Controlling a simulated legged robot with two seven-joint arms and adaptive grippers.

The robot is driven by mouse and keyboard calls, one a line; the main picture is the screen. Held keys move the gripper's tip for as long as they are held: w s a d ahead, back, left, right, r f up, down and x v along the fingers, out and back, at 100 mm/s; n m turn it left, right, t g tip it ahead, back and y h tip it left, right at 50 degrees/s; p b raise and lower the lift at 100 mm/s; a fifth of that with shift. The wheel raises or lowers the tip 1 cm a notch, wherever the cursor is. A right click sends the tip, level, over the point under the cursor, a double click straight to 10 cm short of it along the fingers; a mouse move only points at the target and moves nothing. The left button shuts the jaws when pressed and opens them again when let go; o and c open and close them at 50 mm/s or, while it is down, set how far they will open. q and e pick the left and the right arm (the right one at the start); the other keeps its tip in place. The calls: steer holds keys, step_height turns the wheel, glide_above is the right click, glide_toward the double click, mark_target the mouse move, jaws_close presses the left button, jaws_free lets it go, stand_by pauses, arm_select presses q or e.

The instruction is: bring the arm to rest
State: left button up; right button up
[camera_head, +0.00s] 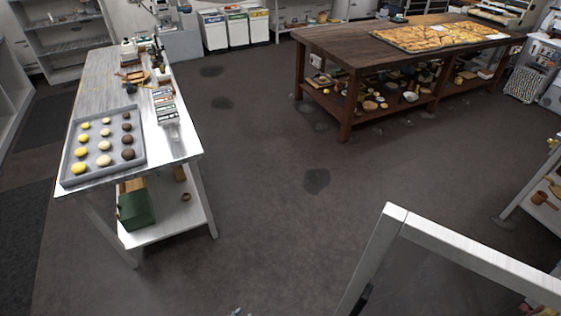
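Neither of my arms can be made out in the head view, and no gripper can be identified there. A small pale grey shape (240,312) just shows at the bottom edge, too cut off to tell what it is. The tray of turnovers (417,39) lies on the dark wooden table (340,52) at the back right, far from me.
A metal table (185,146) at the left holds a grey tray (67,172) of yellow, cream and brown rounds. A green box (136,208) sits on its lower shelf. A pale metal frame (470,254) stands close at lower right. The middle floor (260,180) is clear.

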arm_select(q)
steer(key=s+a+f+n+g+y, duration=0.1)
steer(key=s+a+f+g, duration=0.15)
steer(key=s+f, duration=0.5)
steer(key=s+a+f+n+g+y, duration=0.15)
steer(key=s+a+f, duration=0.3)
steer(key=s, duration=0.55)
steer(key=s+a+f+g, duration=0.1)
steer(key=s+f, duration=0.2)
steer(key=s, duration=0.6)
steer(key=s+f+g+y, duration=0.1)
steer(key=s+f+g, duration=0.1)
steer(key=s, duration=0.8)
steer(key=shift+s+a+f+n+b, duration=0.35)
steer(key=shift+a+f+b, duration=0.1)
steer(key=shift+f, duration=0.2)
steer(key=shift+w, duration=0.1)
